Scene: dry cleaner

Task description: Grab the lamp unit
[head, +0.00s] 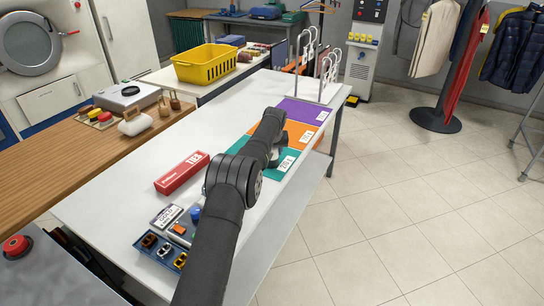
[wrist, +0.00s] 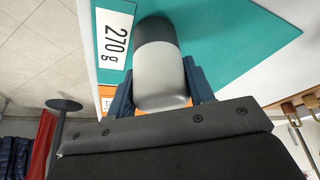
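The lamp unit appears to be the rounded light-grey body with a dark end (wrist: 160,68) in the wrist view. My gripper (wrist: 160,82) has one dark blue finger on each side of it, with no clear gap at either side, so it looks shut on it. The unit is over the teal mat (wrist: 225,30) marked 270 g. Whether it touches the mat I cannot tell. In the head view my arm hides most of the gripper, and a small part of the grey body may show beside it.
The white table (head: 118,196) also bears an orange mat (head: 300,133), a purple mat (head: 303,109), a white rack (head: 328,78), a red box (head: 182,172) and a blue tray (head: 160,252) of small parts. A yellow basket (head: 205,68) stands behind.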

